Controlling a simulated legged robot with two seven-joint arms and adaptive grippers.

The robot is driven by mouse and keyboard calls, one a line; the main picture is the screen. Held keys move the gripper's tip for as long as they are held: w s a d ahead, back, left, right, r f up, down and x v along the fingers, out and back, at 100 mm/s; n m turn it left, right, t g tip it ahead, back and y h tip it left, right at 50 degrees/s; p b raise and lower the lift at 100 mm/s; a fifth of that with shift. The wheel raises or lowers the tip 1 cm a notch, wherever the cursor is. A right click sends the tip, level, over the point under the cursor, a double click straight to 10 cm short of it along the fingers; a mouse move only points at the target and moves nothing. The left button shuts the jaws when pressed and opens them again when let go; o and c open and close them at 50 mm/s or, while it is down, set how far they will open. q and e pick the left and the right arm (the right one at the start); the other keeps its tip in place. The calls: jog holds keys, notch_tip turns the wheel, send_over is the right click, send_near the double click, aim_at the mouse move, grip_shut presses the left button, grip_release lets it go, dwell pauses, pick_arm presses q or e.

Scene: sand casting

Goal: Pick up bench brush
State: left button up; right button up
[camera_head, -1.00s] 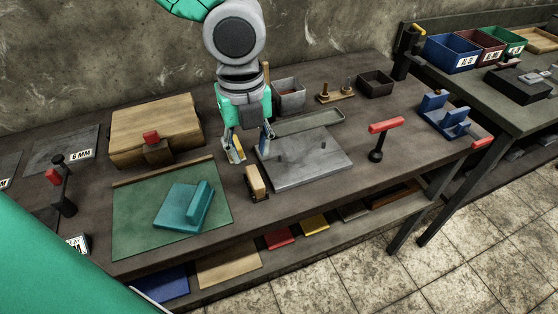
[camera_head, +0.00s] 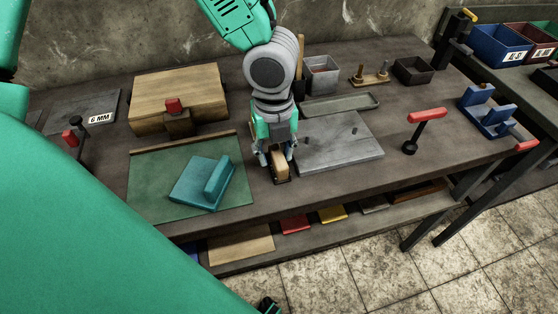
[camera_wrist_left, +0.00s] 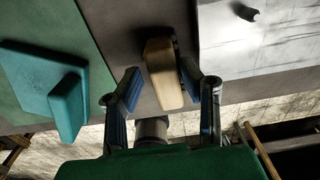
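The bench brush (camera_head: 281,167) is a small block with a pale wooden top and a dark lower part. It lies on the bench between the green mat and the grey plate. My left gripper (camera_head: 276,155) is low over it, pointing down, with its fingers apart. In the left wrist view the brush (camera_wrist_left: 162,74) lies between the open blue-padded fingers, close to the right finger and with a gap to the left one. Contact with the right finger cannot be told.
The green mat (camera_head: 150,192) with a teal block (camera_head: 203,184) lies left of the brush. The grey plate (camera_head: 340,145) is close on its right. A wooden box (camera_head: 180,95) stands behind the mat. A red-handled tool (camera_head: 427,116) stands further right. The bench's front edge is near the brush.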

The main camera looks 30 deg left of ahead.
aim_at(286, 164)
pick_arm(q)
jog(key=shift+w+a+f, duration=0.1)
jog(key=shift+a+f, duration=0.15)
jog(key=shift+f, duration=0.35)
jog(key=shift+a+f, duration=0.2)
jog(key=shift+f, duration=0.4)
jog(key=shift+d, duration=0.35)
jog(key=shift+d+r, duration=0.25)
jog(key=shift+d, duration=1.1)
jog(key=c, duration=0.7)
jog(key=shift+r, duration=0.1)
grip_shut()
jog(key=shift+a, duration=1.15)
jog(key=shift+r, duration=0.2)
jog(key=r, duration=0.3)
jog(key=d+r+p, duration=0.1)
jog(key=r, duration=0.2)
jog(key=r+p, duration=0.1)
jog(key=r, duration=0.2)
jog(key=shift+d, duration=0.25)
jog(key=shift+a+r, duration=0.1)
jog(key=shift+a, duration=0.5)
pick_arm(e)
jog(key=shift+w+a+r, duration=0.1)
jog(key=shift+r, duration=1)
pick_arm(q)
jog(key=shift+d, duration=0.1)
